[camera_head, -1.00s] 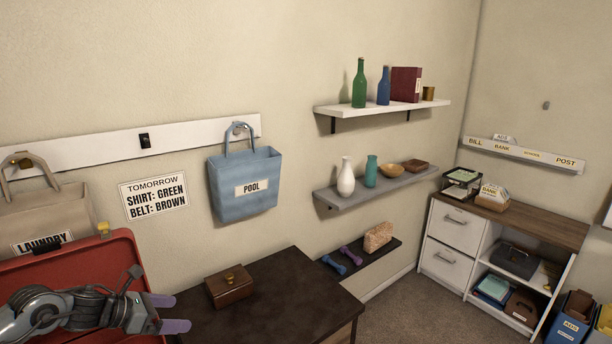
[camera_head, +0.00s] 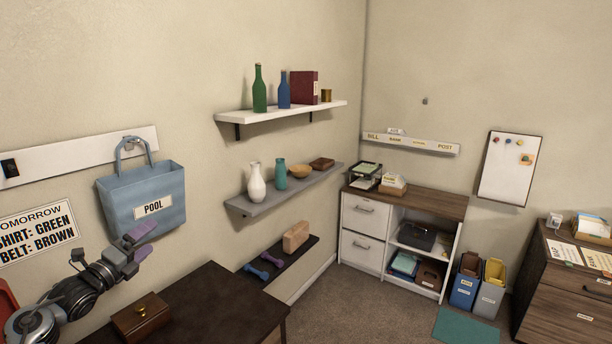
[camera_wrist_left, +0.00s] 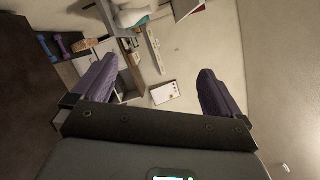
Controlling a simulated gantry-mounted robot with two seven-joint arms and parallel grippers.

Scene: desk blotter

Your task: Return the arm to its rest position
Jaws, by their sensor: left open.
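My left gripper (camera_head: 138,241) is at the lower left of the head view, above the dark desk and in front of the wall, below the blue POOL bag (camera_head: 146,198). Its purple fingers stand apart with nothing between them. In the left wrist view the two fingers (camera_wrist_left: 158,88) are wide apart and empty, with the room turned sideways beyond them. My right gripper is in neither view.
A brown box (camera_head: 141,316) sits on the dark desk (camera_head: 225,300). Wall shelves hold bottles, vases (camera_head: 257,182) and dumbbells. A white cabinet (camera_head: 364,217), bins (camera_head: 466,283) and a drawer unit (camera_head: 566,290) stand at the right.

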